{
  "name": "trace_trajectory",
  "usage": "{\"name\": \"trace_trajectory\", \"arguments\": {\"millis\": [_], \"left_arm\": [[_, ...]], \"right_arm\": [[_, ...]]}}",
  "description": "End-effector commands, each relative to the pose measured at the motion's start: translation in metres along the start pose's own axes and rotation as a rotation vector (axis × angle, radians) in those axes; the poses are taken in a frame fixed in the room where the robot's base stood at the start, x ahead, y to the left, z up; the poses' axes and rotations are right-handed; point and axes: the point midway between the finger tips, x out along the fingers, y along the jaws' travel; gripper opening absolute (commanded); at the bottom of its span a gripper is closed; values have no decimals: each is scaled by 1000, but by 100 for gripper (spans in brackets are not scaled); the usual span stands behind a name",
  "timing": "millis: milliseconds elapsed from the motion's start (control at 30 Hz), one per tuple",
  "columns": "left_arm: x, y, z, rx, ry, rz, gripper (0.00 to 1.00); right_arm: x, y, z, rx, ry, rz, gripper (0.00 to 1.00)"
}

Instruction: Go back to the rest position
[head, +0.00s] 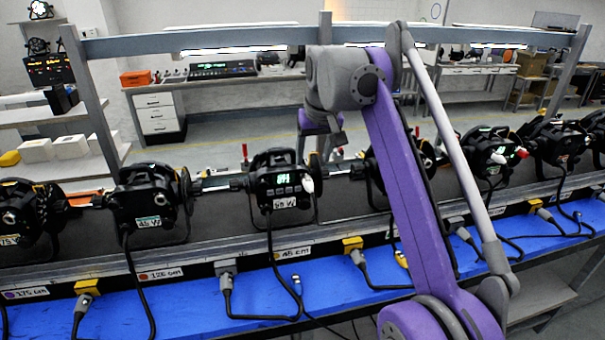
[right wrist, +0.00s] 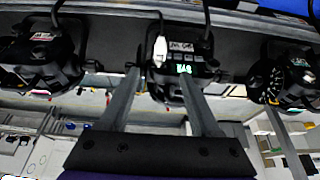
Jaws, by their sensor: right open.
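My right gripper (head: 320,146) hangs from the raised purple arm, above and behind the middle par can (head: 282,187) in the head view. Its fingertips are partly hidden there. In the right wrist view my right gripper (right wrist: 160,72) has its two fingers apart with nothing held between them. The middle par can (right wrist: 178,68), with a green display and a white plug, shows beyond the fingers, upside down. I cannot tell the exact gap to it. My left gripper is not in view.
More black par cans (head: 148,202) hang in a row along the rail, some partly hidden behind my right arm. Cables run down to the blue shelf (head: 190,311) with labels and connectors. A grey frame (head: 220,40) spans above. Open floor and a drawer unit (head: 157,118) lie behind.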

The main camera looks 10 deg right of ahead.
Motion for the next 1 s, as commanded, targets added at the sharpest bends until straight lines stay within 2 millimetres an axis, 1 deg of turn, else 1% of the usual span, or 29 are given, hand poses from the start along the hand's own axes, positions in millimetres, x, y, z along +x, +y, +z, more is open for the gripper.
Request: {"name": "trace_trajectory", "arguments": {"millis": [33, 100, 233, 267, 367, 467, 500, 567, 600, 667, 700, 767, 800, 867, 900, 1000], "left_arm": [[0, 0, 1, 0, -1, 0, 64], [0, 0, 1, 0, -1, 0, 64], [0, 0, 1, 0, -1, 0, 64], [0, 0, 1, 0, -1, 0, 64], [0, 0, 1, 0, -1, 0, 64], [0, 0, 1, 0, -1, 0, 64], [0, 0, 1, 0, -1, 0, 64], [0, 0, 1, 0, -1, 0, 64], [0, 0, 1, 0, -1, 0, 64], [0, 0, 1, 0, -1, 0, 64], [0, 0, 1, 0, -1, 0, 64], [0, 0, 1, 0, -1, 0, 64], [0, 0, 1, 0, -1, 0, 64], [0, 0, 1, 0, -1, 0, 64], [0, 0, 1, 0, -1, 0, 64], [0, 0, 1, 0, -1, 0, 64]], "right_arm": [[-6, 0, 4, 1, -1, 0, 64], [-10, 0, 8, 1, 0, 0, 64], [-11, 0, 20, 0, 9, 0, 64], [-10, 0, 24, 0, 13, 0, 64], [-1, 0, 50, -1, 30, -1, 64], [14, -1, 87, -3, 51, -1, 64], [22, -1, 104, -3, 58, -2, 64], [35, -1, 131, -4, 70, -2, 64], [45, -1, 151, -5, 79, -2, 64], [61, -2, 183, -5, 91, -3, 64], [72, -2, 205, -6, 98, -3, 64], [91, -2, 240, -7, 111, -3, 64], [103, -2, 262, -7, 118, -4, 64], [122, -2, 295, -8, 128, -4, 64], [133, -2, 314, -8, 135, -4, 64], [156, -2, 354, -9, 148, -5, 64]]}}
